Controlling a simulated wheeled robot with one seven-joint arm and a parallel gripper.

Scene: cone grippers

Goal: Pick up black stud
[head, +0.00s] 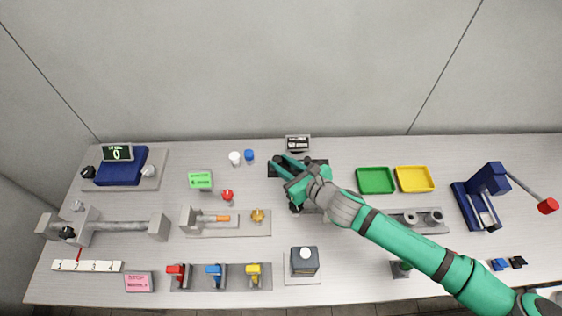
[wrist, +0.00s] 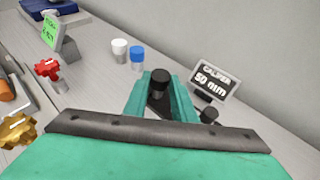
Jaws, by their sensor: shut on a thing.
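The black stud (wrist: 160,80) is a small dark cylinder with a rounded top. In the wrist view it stands between the two teal fingers of my gripper (wrist: 163,100), which are shut on it. In the head view my gripper (head: 291,167) is over a dark fixture (head: 317,164) near the back of the table, and the stud cannot be made out there. Whether the stud touches the dark surface below it I cannot tell.
A caliper sign reading 50 mm (wrist: 215,80) stands close behind. A white stud (head: 234,158) and a blue stud (head: 249,156) stand to the left. Green (head: 376,192) and yellow (head: 415,190) trays lie to the right. A red knob (head: 228,195) is front left.

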